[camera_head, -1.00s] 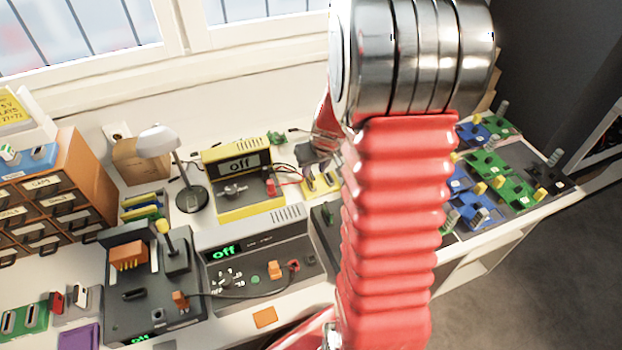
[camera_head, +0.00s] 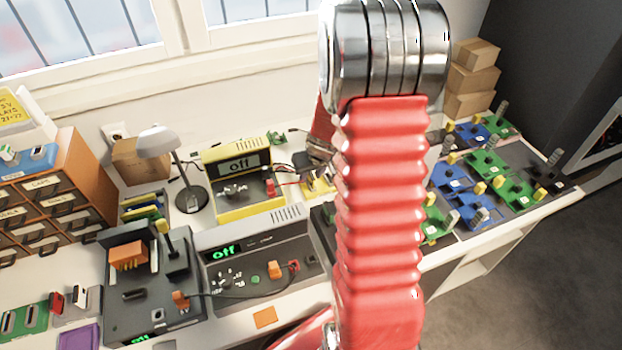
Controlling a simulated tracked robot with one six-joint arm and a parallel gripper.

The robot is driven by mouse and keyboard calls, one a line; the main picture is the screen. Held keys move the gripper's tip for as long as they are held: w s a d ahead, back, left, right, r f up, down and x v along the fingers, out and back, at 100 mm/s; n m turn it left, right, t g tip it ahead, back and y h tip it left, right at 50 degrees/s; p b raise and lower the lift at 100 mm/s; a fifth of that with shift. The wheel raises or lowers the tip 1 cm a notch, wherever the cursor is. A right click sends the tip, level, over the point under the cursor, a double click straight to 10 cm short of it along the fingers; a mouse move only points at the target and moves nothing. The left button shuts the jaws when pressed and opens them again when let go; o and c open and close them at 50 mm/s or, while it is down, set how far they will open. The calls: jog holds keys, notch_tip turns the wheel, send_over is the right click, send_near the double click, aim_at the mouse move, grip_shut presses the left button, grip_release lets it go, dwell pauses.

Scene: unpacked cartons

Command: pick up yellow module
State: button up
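My gripper (camera_head: 314,152) shows only in part at the arm's left edge, metallic and small, above and close to the yellow module. Whether it touches the module cannot be seen. The finger opening is not clear, and nothing is visibly held.
A grey instrument (camera_head: 258,245) and a dark test station (camera_head: 150,295) stand in front. A lamp (camera_head: 185,165) stands at the left of the yellow instrument. Boards with blue and green modules (camera_head: 485,175) fill the right bench. Boxes (camera_head: 470,80) are stacked behind them.

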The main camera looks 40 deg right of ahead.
jog(key=shift+c, duration=0.5)
grip_shut()
